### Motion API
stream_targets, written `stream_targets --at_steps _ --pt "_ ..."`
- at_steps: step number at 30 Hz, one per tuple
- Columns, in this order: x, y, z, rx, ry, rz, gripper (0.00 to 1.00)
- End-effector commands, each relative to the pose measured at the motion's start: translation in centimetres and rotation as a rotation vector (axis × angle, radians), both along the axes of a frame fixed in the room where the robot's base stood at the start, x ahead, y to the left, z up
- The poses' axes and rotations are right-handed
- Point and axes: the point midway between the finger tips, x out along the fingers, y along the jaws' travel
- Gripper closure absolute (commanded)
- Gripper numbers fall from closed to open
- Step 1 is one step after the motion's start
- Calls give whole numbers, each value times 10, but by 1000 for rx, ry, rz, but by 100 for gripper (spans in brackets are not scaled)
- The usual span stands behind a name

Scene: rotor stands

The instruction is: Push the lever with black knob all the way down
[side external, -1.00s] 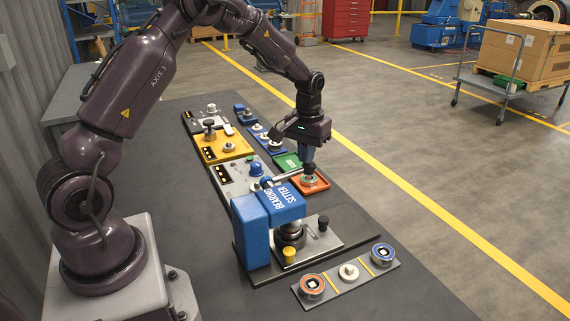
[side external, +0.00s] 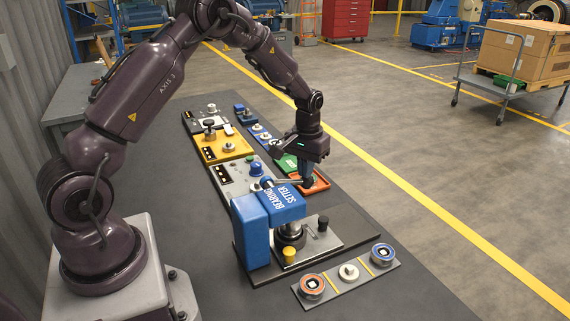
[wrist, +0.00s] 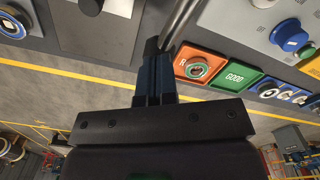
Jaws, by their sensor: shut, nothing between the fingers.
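The blue BEARING SETTER press (side external: 283,198) stands on a grey plate. Its metal lever (side external: 284,182) reaches out to the right, about level, and ends in a black knob (side external: 308,183). My gripper (side external: 308,178) is shut and empty, with its fingertips over the knob and seemingly touching it. In the wrist view, the closed fingers (wrist: 153,60) point toward the lever rod (wrist: 180,25), and the knob is mostly hidden by the fingers.
An orange tray (side external: 321,188) lies just behind the knob; its ring part (wrist: 197,69) shows in the wrist view. A green GOOD tray (wrist: 236,77) is beside it. A black post (side external: 323,222) and a yellow knob (side external: 289,254) stand on the press plate.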

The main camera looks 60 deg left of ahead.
Motion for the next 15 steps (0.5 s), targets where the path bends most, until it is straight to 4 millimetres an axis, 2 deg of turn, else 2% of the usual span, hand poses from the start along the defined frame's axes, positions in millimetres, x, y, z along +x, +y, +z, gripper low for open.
stream_targets --at_steps 10,15 --pt "0 0 -1 1 -1 0 100" --pt "0 0 10 1 -2 0 100"
